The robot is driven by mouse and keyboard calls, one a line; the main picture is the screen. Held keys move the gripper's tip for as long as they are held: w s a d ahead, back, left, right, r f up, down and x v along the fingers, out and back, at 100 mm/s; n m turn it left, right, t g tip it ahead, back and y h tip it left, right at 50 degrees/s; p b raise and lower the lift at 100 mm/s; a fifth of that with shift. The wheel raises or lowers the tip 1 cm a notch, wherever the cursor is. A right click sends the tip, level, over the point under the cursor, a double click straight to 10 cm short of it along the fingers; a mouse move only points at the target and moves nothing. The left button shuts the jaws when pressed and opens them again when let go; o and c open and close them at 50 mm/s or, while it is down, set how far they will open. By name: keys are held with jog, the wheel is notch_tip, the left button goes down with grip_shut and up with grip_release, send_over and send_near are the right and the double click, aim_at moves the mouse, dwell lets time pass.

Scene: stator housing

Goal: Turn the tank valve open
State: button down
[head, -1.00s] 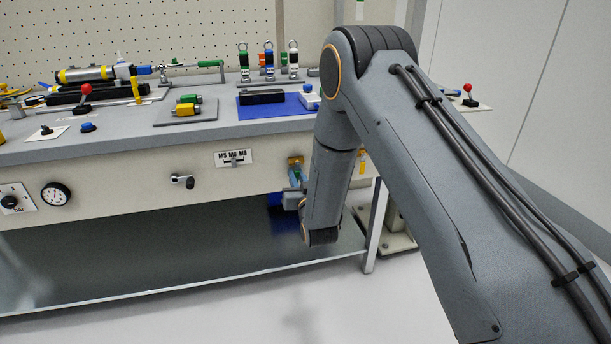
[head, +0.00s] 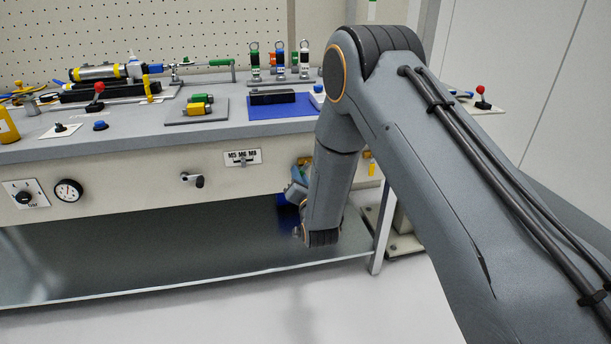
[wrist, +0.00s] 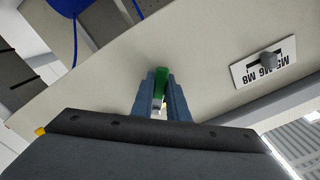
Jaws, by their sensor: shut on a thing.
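A green handle (wrist: 160,78) shows between the two blue-grey fingers of my gripper (wrist: 160,96) in the wrist view, and they are shut on it. It looks like the valve's handle, on the bench's front panel. In the head view my gripper (head: 296,190) is at the panel below the bench's front edge, right of the M5 M6 M8 plate. A brass-coloured fitting (head: 303,162) shows just above it, partly behind my arm. My forearm hides most of the handle there, so its angle cannot be read. A dark blue body (head: 287,214), perhaps the tank, shows below, partly covered.
A metal shelf (head: 150,255) runs below. A blue mat (head: 285,110) lies on the bench top.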

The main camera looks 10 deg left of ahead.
dwell(0.3)
jog(key=c, duration=1.7)
grip_release()
jog(key=shift+v, duration=3.9)
